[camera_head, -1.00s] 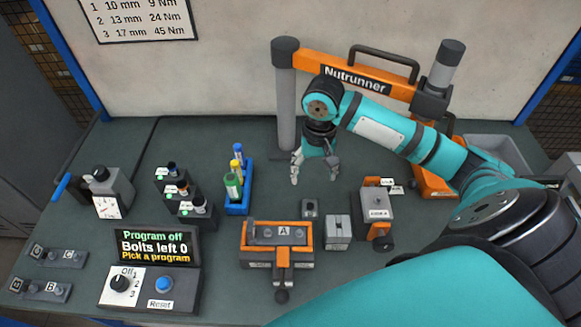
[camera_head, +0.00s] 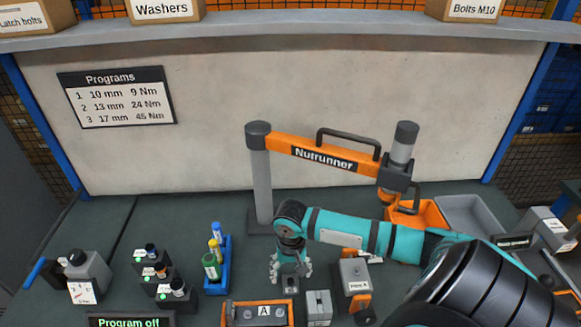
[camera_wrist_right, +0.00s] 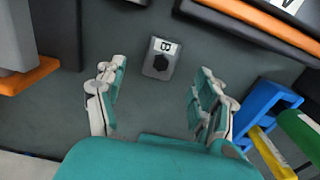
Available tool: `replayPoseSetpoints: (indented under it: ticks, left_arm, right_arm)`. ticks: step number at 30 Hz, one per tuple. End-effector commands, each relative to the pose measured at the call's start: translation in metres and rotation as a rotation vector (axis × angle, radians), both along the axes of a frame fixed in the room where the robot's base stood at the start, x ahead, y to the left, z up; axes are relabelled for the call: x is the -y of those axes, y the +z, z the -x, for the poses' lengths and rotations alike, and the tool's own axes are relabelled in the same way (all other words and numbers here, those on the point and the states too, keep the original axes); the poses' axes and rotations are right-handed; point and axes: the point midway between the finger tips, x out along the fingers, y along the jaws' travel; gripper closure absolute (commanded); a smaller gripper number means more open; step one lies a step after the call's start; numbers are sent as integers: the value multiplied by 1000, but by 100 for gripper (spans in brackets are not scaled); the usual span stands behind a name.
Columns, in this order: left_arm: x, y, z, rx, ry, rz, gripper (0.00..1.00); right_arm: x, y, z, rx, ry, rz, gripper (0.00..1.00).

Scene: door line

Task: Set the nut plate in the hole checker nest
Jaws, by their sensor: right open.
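A small grey plate marked B with a dark hex nut (camera_wrist_right: 160,58), which looks like the nut plate, lies on the bench in the right wrist view. In the head view it shows as a small dark block (camera_head: 290,286). My right gripper (camera_head: 291,274) is open and empty, with its fingers down just behind the plate. In the wrist view its fingertips (camera_wrist_right: 161,72) lie to either side of the plate, apart from it. A grey block on an orange base (camera_head: 355,272) stands right of the gripper; I cannot tell if it is the hole checker. My left gripper is out of view.
A blue rack with bolts (camera_head: 217,275) stands left of the gripper. The orange fixture A (camera_head: 240,315) and a grey block (camera_head: 318,306) are at the front. The nutrunner post (camera_head: 261,175) rises behind. A grey bin (camera_head: 470,212) and a labelled device (camera_head: 545,222) are at right.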

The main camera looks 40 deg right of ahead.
Motion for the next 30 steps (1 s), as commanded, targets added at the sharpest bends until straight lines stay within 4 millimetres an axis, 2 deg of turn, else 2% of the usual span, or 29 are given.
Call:
replayPoseSetpoints:
  ticks: [4, 12, 21, 30]
  left_arm:
    - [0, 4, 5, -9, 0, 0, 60]
    - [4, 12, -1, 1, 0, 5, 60]
    - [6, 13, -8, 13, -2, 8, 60]
    - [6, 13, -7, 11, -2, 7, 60]
  right_arm:
    - [-1, -11, 0, -3, 0, -1, 30]
    - [-1, -49, 0, -1, 0, 0, 30]
    - [-1, -54, 0, 1, 2, 1, 31]
    - [-1, -53, -1, 1, 1, 1, 70]
